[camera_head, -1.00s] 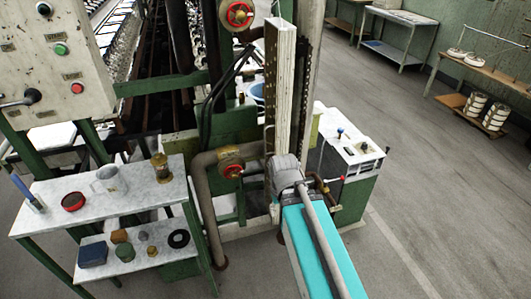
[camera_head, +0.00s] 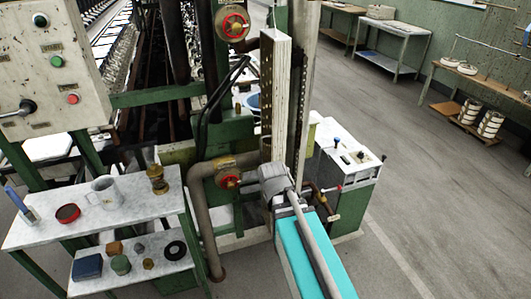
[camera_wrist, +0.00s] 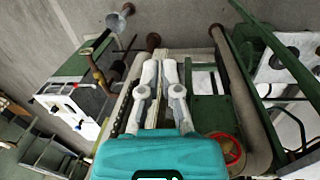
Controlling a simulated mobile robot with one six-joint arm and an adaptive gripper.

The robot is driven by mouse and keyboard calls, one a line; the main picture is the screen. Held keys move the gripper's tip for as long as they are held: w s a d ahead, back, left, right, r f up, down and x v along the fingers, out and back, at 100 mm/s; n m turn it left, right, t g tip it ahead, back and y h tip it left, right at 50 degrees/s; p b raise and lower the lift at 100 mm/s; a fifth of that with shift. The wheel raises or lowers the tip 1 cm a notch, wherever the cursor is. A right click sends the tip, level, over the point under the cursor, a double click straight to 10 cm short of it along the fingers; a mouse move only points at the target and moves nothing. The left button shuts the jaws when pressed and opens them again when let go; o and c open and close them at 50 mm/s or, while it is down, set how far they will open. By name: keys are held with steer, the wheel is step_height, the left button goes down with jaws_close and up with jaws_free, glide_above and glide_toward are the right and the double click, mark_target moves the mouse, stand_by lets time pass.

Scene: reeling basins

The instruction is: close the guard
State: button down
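A tall, narrow, pale panel with a row of holes down its side (camera_head: 275,95) stands upright on the green machine frame; it seems to be the guard, but I cannot be sure. Its holed edge also shows in the wrist view (camera_wrist: 119,118). My gripper (camera_head: 270,172) is at the foot of this panel, with its fingers largely hidden in the head view. In the wrist view, the two pale fingers of my gripper (camera_wrist: 160,66) lie close together with a narrow gap. Whether they touch or hold the panel's edge is not clear.
A white-topped cabinet (camera_head: 350,158) stands to the right. A marble-topped table (camera_head: 130,205) with small items is at left.

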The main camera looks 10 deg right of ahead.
steer(key=w+n+h+b, duration=0.1)
steer(key=w+h, duration=0.4)
steer(key=w, duration=0.1)
steer(key=t+h+b, duration=0.2)
steer(key=h+b, duration=0.2)
steer(key=h, duration=0.8)
glide_toward(273, 148)
steer(key=a, duration=0.6)
steer(key=shift+s+a+r, duration=0.2)
steer(key=shift+s+r, duration=0.05)
steer(key=shift+r, duration=0.1)
steer(key=d, duration=0.4)
steer(key=w+d, duration=0.1)
steer(key=d, duration=0.9)
steer(key=shift+w, duration=0.3)
steer(key=shift+s+t+y, duration=0.2)
steer(key=shift+t+y, duration=0.1)
steer(key=shift+t, duration=0.1)
